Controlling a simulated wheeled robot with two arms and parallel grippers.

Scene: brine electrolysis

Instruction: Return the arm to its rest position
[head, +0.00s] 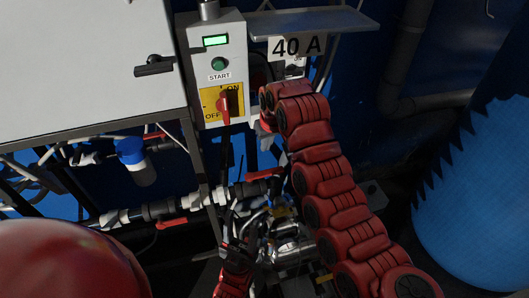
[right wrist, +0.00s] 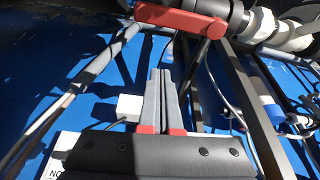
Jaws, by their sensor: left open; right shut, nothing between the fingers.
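My right arm (head: 328,188) is red and jointed. It rises from the lower right to the control box and bends over beside the 40 A sign. My right gripper (right wrist: 162,75) is shut and empty in the right wrist view, with a red lever handle (right wrist: 180,21) beyond its fingertips. In the head view it is mostly hidden behind the arm. My left gripper (head: 247,222) is low in the middle of the head view, open, among pipes and fittings; its fingers are hard to pick out.
The grey control box (head: 220,60) has a lit green display, a START button (head: 219,64) and a red rotary switch (head: 227,104). A 40 A sign (head: 297,46) hangs under a shelf. A white cabinet (head: 85,70), a pipe run (head: 165,208) and a blue toothed cylinder (head: 480,195) surround the arms.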

